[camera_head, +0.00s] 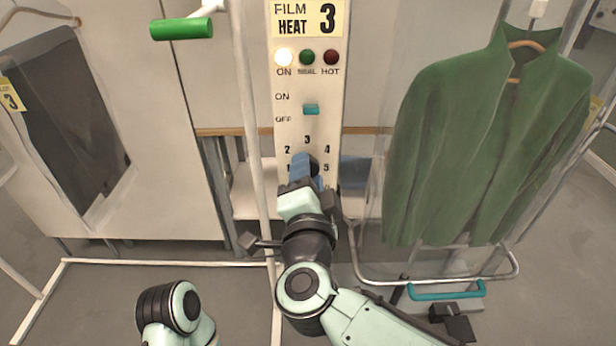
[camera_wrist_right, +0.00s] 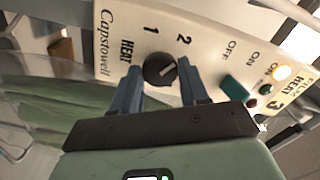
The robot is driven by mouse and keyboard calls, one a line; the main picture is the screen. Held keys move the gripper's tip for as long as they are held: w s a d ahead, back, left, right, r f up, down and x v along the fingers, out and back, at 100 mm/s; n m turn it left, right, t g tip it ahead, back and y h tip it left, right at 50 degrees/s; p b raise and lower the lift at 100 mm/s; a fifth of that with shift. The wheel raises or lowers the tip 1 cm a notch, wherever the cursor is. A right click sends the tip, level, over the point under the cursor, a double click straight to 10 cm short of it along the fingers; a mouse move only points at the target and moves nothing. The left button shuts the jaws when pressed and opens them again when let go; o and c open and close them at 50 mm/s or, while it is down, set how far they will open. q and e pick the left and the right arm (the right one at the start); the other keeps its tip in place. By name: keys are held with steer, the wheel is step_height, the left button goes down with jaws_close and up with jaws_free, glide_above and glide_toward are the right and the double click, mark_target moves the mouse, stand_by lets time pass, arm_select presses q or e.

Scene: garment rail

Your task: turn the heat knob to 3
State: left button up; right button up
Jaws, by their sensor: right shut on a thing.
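The heat knob (camera_wrist_right: 160,70) is round and black with a pale pointer line, set low on the cream control panel (camera_head: 283,127). My right gripper (camera_head: 304,165) is shut on the knob, and its blue fingers (camera_wrist_right: 158,72) lie on either side of it. In the right wrist view the pointer seems to lie past the 2, on the side towards the 3; the exact setting is unclear, and a finger covers part of the dial. In the head view the gripper hides most of the knob. A yellow card (camera_head: 307,19) reads FILM HEAT 3. My left gripper is out of view.
A teal switch (camera_head: 311,109) sits above the dial. The ON lamp (camera_head: 284,57) glows; the green and red lamps are dark. A bagged green jacket (camera_head: 485,140) hangs at the right. A green-handled lever (camera_head: 182,28) is at upper left. A white upright pole stands left of the panel.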

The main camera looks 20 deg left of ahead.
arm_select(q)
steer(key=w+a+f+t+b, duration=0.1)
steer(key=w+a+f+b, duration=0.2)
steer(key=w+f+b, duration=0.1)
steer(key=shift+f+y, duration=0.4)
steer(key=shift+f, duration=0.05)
arm_select(e)
steer(key=shift+m, duration=5.6)
steer(key=o, duration=1)
